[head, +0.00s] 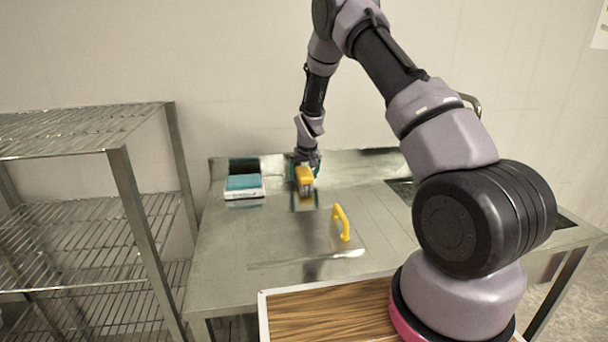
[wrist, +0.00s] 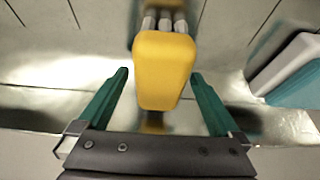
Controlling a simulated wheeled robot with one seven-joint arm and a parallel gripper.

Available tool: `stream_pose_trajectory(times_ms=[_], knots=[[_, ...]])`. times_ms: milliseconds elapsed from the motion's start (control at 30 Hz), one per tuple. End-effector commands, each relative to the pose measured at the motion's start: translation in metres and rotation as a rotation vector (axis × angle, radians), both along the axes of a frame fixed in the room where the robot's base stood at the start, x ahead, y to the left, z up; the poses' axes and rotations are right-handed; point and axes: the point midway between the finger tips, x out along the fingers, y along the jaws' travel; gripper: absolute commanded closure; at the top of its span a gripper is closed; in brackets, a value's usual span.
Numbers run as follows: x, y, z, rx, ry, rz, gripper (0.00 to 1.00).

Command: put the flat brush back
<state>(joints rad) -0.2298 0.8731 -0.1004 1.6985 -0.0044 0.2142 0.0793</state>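A yellow block-shaped piece with several pale grey stubs at one end, which looks like the flat brush (head: 304,174), is at the back of the steel table in the head view. It also shows in the wrist view (wrist: 165,70), between the two green fingers. My gripper (head: 307,162) points down over it; in the wrist view my gripper (wrist: 160,75) is open, with a gap on each side of the yellow piece. I cannot tell whether the piece rests on the table.
A teal-and-white block (head: 244,186) lies left of the brush; it also shows in the wrist view (wrist: 290,75). A yellow handle (head: 341,222) stands on the table nearer me. A wire shelf rack (head: 120,160) is at left. A wood-topped surface (head: 325,315) is in front.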

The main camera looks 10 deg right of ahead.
Motion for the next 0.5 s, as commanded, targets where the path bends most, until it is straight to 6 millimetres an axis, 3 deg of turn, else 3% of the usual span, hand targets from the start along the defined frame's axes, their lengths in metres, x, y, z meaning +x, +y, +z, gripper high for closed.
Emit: stream_pose_trajectory(times_ms=[267, 500], knots=[[-0.002, 0.0, 0.01, 0.0, -0.001, -0.001, 0.0], [-0.019, 0.0, 0.054, 0.001, -0.003, -0.002, 0.0]])
